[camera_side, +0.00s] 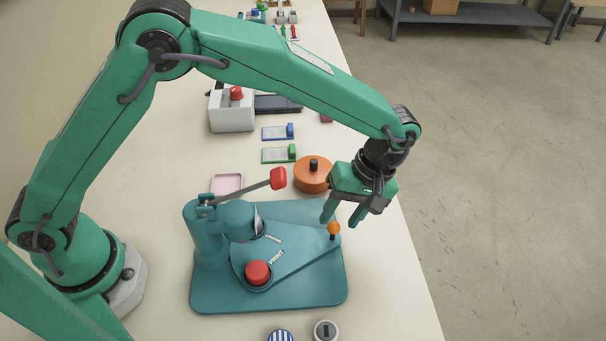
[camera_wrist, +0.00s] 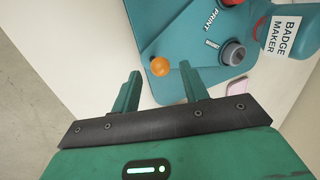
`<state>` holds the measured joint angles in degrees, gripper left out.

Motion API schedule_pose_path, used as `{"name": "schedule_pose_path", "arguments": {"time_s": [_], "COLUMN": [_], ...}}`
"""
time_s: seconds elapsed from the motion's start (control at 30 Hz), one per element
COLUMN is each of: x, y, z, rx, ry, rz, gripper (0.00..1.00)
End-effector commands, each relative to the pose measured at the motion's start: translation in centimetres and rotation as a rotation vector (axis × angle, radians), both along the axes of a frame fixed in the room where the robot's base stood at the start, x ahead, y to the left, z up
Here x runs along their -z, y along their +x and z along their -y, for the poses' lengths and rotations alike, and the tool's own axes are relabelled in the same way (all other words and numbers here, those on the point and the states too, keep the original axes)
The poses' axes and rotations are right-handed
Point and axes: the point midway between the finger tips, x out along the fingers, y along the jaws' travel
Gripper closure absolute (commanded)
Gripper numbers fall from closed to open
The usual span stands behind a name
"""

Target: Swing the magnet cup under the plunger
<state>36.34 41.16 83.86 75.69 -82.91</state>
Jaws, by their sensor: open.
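The teal badge maker (camera_side: 315,288) stands on the table, its red-tipped lever (camera_side: 278,179) raised. Its swing plate (camera_side: 285,258) has a cup at PRINT with a red top (camera_side: 258,272) in front, out from under the plunger head (camera_side: 238,220). An orange ball knob (camera_side: 334,228) stands at the plate's right end. My gripper (camera_side: 340,223) is open and empty, its fingertips close above the knob, which shows between and just beyond them in the wrist view (camera_wrist: 160,66).
An orange round container (camera_side: 313,175) with a black knob stands behind the base. A pink tray (camera_side: 227,185) lies behind the column. A striped disc (camera_side: 281,336) and a grey round piece (camera_side: 326,330) lie in front. The table's right edge is close to my gripper.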

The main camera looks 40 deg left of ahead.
Motion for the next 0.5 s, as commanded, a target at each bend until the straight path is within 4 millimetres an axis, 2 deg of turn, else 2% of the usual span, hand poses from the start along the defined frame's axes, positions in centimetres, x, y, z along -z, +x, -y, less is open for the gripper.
{"name": "schedule_pose_path", "arguments": {"time_s": [0.2, 0.5], "x": [1.6, 1.8], "y": [-0.4, -0.5], "z": [-0.4, -0.5], "rx": [0.000, 0.000], "ry": [-0.001, -0.001], "rz": [-0.001, 0.000], "gripper": [0.56, 0.56]}}
